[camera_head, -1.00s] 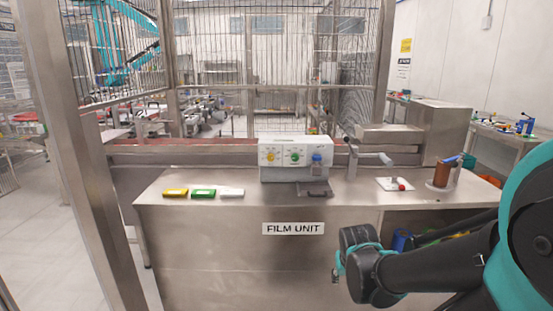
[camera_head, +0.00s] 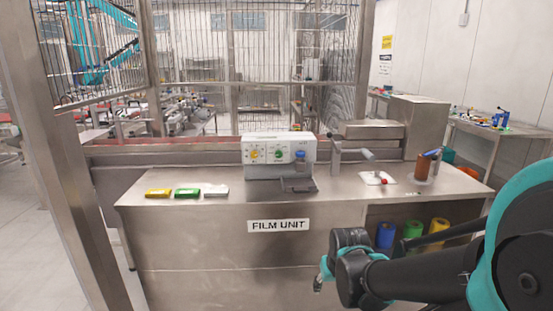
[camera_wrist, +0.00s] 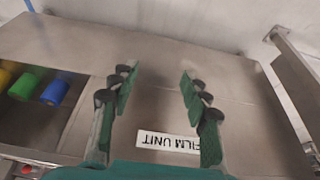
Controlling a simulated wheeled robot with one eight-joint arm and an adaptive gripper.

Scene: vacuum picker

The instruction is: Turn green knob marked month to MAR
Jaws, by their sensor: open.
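The green knob (camera_head: 278,153) is on the front panel of a white machine (camera_head: 270,172) on the steel bench. A yellow knob (camera_head: 254,153) sits to its left on the same panel. The printing and the knob's pointer are too small to read. My gripper (camera_head: 321,280) is low in front of the bench, well short of the machine and below the bench top. In the wrist view my gripper (camera_wrist: 157,90) is open, with nothing between its fingers. The knobs do not show in the wrist view.
A blue-capped part (camera_head: 300,157) is right of the green knob. Yellow, green and white blocks (camera_head: 187,193) lie left on the bench. A crank handle (camera_head: 352,150) stands right of the machine. Blue, green and yellow rolls (camera_head: 413,232) are in the bench's open shelf.

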